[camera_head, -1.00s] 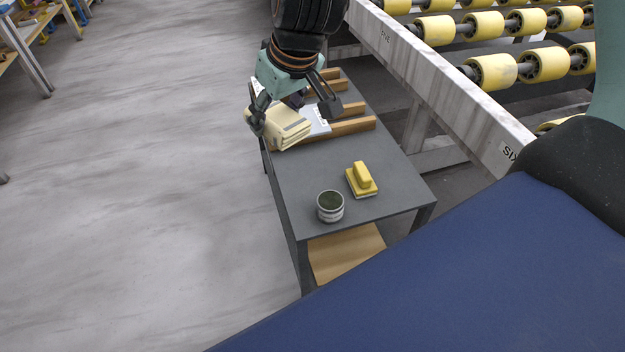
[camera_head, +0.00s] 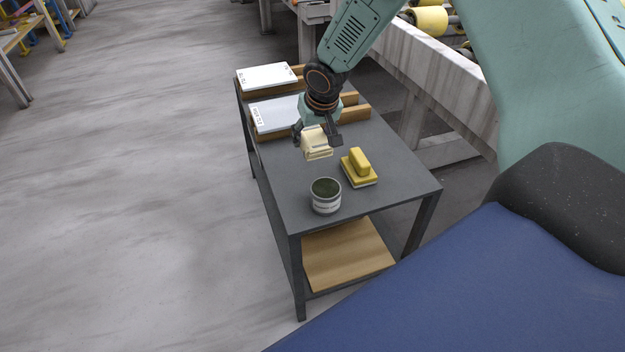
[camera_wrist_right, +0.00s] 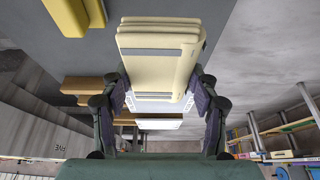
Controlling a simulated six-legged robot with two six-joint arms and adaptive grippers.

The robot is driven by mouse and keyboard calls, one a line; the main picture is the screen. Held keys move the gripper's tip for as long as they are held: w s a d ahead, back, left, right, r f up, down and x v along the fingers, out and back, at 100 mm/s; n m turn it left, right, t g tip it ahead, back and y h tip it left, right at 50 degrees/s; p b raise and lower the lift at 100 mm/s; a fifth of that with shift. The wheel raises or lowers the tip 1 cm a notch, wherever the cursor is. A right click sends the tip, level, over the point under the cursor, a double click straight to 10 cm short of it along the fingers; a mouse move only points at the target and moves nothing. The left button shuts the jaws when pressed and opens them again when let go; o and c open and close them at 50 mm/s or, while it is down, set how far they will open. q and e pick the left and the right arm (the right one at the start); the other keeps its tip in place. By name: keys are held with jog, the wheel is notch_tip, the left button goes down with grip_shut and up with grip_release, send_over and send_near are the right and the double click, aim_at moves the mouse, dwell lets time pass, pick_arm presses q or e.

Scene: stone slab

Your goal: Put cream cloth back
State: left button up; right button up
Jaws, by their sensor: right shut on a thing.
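The folded cream cloth (camera_head: 317,147) is in my right gripper (camera_head: 318,135), whose fingers are closed on its two sides. In the head view it hangs over the grey table (camera_head: 290,185), left of the yellow block with a handle; I cannot tell its exact height above the top. The right wrist view shows the cloth (camera_wrist_right: 160,55) as folded layers between both fingers (camera_wrist_right: 160,95). My left gripper is not in view.
A yellow handled block (camera_head: 359,168) and an open tin with dark contents (camera_head: 326,196) stand near the table's front. White panels (camera_head: 275,116) lie on wooden strips (camera_head: 355,113) at the back. A stone slab edge (camera_head: 440,85) runs along the right. The floor on the left is clear.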

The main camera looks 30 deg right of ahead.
jog(key=shift+w+a+f, duration=0.1)
jog(key=shift+a+f, duration=0.1)
jog(key=shift+f, duration=0.25)
jog(key=b, duration=0.3)
send_over(309, 172)
jog(key=s, duration=0.2)
jog(key=f, duration=0.5)
jog(key=shift+w+f, duration=0.25)
jog(key=shift+f, duration=0.1)
jog(key=f, duration=0.1)
jog(key=f+b, duration=0.1)
jog(key=f, duration=0.1)
jog(key=shift+a+f, duration=0.2)
jog(key=shift+f, duration=0.05)
jog(key=shift+d, duration=0.1)
jog(key=shift+r, duration=0.1)
jog(key=shift+f+b, duration=0.25)
jog(key=shift+b, duration=0.1)
jog(key=o, duration=0.8)
jog(key=shift+w, duration=0.1)
jog(key=shift+o, duration=1.1)
